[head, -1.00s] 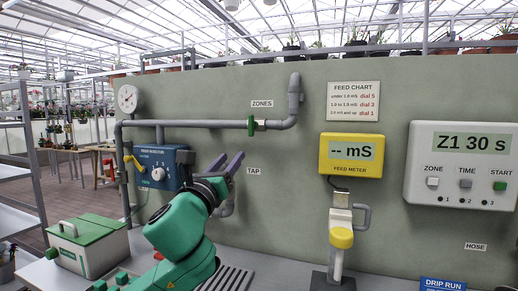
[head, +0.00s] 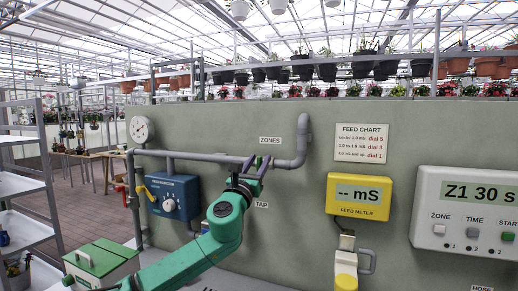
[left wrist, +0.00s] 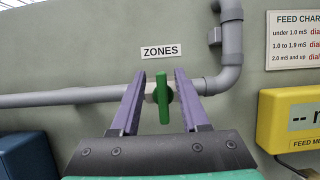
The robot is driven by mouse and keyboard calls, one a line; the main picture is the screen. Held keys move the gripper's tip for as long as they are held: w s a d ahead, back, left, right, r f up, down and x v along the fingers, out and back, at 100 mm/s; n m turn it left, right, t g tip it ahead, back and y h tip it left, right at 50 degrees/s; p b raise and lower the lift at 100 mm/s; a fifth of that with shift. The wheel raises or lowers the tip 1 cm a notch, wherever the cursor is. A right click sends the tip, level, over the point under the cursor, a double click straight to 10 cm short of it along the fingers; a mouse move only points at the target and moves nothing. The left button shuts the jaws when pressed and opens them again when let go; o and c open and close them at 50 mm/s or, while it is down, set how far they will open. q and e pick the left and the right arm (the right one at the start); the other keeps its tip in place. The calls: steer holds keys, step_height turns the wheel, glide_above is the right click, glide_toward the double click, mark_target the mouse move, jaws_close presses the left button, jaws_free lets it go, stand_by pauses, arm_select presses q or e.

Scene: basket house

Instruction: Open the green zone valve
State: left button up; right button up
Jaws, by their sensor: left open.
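The green zone valve handle (left wrist: 163,97) sits on the grey pipe below the ZONES label, upright in the left wrist view. In the head view my left gripper (head: 257,163) is at the valve and mostly hides it. In the left wrist view the purple fingers of my left gripper (left wrist: 156,98) are open, one on each side of the green handle, with gaps on both sides. I cannot tell how far the fingertips reach past the handle. My right gripper is in neither current view.
The grey pipe (head: 205,156) runs along the green wall and bends up at right. A blue injector box (head: 168,197) is at left, the yellow feed meter (head: 358,210) and white timer panel (head: 470,235) at right. A green-lidded box (head: 100,258) stands lower left.

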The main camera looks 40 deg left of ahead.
arm_select(q)
steer(key=shift+w, duration=0.25)
steer(key=shift+f, duration=0.1)
arm_select(e)
steer(key=shift+a, duration=0.3)
arm_select(q)
jaws_close()
